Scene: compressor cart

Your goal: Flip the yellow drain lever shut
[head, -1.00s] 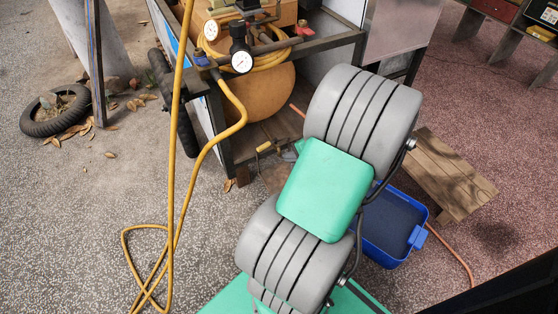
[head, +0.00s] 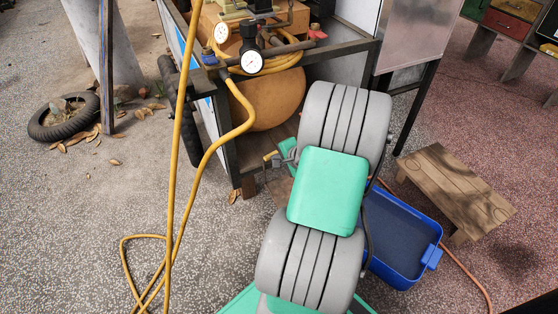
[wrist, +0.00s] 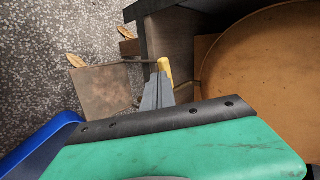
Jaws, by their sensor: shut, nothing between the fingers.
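The yellow drain lever (head: 270,155) shows low at the near end of the cart frame, below the orange tank. In the wrist view the lever (wrist: 165,68) is a short yellow piece just beyond my fingertips, with a thin dark rod running left from it. My gripper (wrist: 157,82) is shut and empty, its grey fingers pointing at the lever. The fingertips overlap the lever's lower part in the picture; I cannot tell whether they touch it. In the head view my gripper (head: 283,158) is just right of the lever, partly hidden by my arm.
The orange tank (wrist: 265,75) is close on the right in the wrist view. A dark frame post (head: 231,150) stands left of the lever. A yellow hose (head: 200,170) hangs in front. A blue bin (head: 405,235) and a wooden stool (head: 455,185) stand right of my arm.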

